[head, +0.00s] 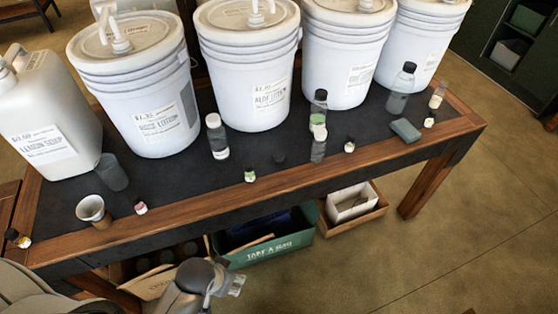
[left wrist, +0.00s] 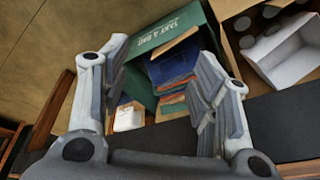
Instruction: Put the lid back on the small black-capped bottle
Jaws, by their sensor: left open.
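I cannot tell which is the task's bottle. A small dark item (head: 279,158), perhaps a lid, lies near the table's middle. My left gripper (head: 232,283) is in front of and below the table edge, apart from the bottles. In the left wrist view it is open and empty (left wrist: 160,65). My right gripper is not in view.
White buckets (head: 157,118) line the table's back, with a white jug (head: 45,125) at left. A green crate (left wrist: 168,35) and boxes sit below.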

